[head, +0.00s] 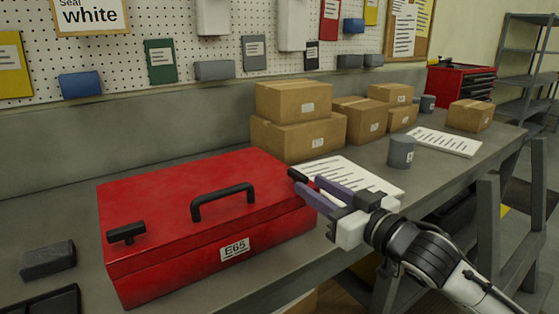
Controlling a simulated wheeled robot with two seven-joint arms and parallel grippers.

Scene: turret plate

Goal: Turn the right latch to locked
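The red case (170,200) lies shut on the grey bench, with a black carry handle (222,200) on its lid and an E65 label on its front. The left latch (127,233) is a black bar near the lid's left front corner. The right latch (297,175) is a dark piece near the lid's right edge, partly hidden by my gripper. My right gripper (308,186) reaches in from the right, its purple fingers apart and their tips at the right latch. I cannot tell whether they clamp it. My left gripper is out of view.
Cardboard boxes (298,135) stand behind the case. A printed sheet (375,182) lies under and beyond my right gripper, with a grey can (401,152) near it. A dark block (48,260) sits left of the case. A pegboard wall rises behind.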

